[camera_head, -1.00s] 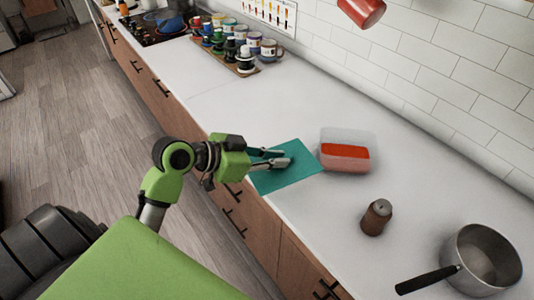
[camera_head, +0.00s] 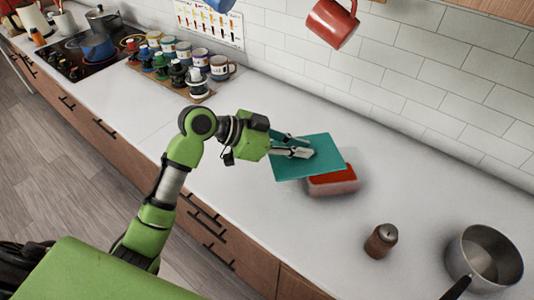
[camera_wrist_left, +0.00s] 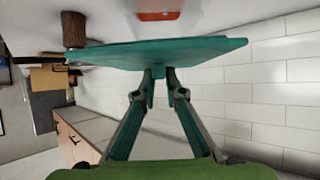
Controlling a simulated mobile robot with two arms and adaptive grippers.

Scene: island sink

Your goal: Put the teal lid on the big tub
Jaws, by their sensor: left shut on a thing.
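The teal lid (camera_head: 322,145) is a flat square plate held above the counter. My left gripper (camera_head: 308,153) is shut on it, near its middle. In the left wrist view the lid (camera_wrist_left: 120,55) spans the picture, with the gripper's fingertips (camera_wrist_left: 159,78) closed on its underside grip in that view. The big tub (camera_head: 335,187) is a clear box with red contents. The tub also shows at the top of the left wrist view (camera_wrist_left: 158,8). My right gripper is not in view.
A brown shaker (camera_head: 381,241) and a steel pot (camera_head: 484,262) stand to the right of the tub. Mugs and bottles on a wooden board (camera_head: 150,72) stand at the back left. A red mug (camera_head: 331,22) hangs above. The counter between is clear.

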